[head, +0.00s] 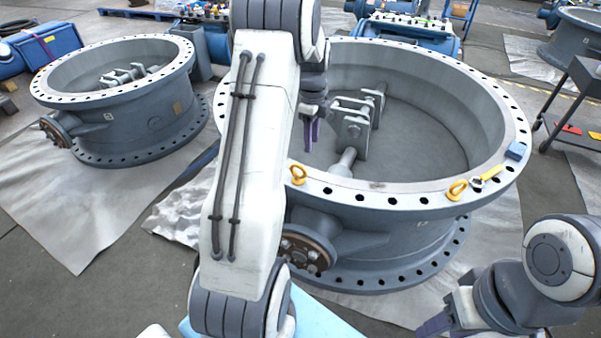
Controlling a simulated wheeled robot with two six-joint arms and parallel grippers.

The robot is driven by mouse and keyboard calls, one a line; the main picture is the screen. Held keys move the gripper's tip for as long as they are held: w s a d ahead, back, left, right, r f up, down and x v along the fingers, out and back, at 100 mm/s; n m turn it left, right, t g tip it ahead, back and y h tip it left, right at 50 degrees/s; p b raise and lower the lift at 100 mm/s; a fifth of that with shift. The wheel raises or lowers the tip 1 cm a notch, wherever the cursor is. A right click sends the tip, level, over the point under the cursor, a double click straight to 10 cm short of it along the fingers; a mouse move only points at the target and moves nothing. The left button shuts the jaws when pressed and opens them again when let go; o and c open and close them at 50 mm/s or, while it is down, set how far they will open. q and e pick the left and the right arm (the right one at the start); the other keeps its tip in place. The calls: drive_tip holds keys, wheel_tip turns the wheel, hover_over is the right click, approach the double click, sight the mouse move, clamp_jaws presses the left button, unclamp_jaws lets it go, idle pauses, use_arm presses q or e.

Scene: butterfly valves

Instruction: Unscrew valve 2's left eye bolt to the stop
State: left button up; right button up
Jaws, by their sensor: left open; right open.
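A large grey butterfly valve (400,225), which I take to be valve 2, stands in front of me with its bore facing up. Its left yellow eye bolt (298,174) stands on the near flange rim, just right of my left arm. A second yellow eye bolt (456,190) stands further right on the same rim. My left gripper (309,136) is open and points down over the valve's bore, beyond and apart from the left eye bolt. My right gripper (434,326) is at the bottom right, open, below the rim and away from both bolts. My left arm hides part of the rim.
Another valve (125,115) stands at left on a grey sheet. A dark cart (580,100) is at right. The valve's disc shaft (352,125) rises inside the bore.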

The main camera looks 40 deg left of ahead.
use_arm(q)
hover_over(298, 164)
wheel_tip(298, 164, down, 2)
drive_tip(key=shift+f+m, duration=0.15)
drive_tip(key=shift+m, duration=0.15)
wheel_tip(298, 164, down, 10)
drive_tip(key=shift+f+b, duration=0.1)
drive_tip(key=shift+b, duration=0.3)
clamp_jaws()
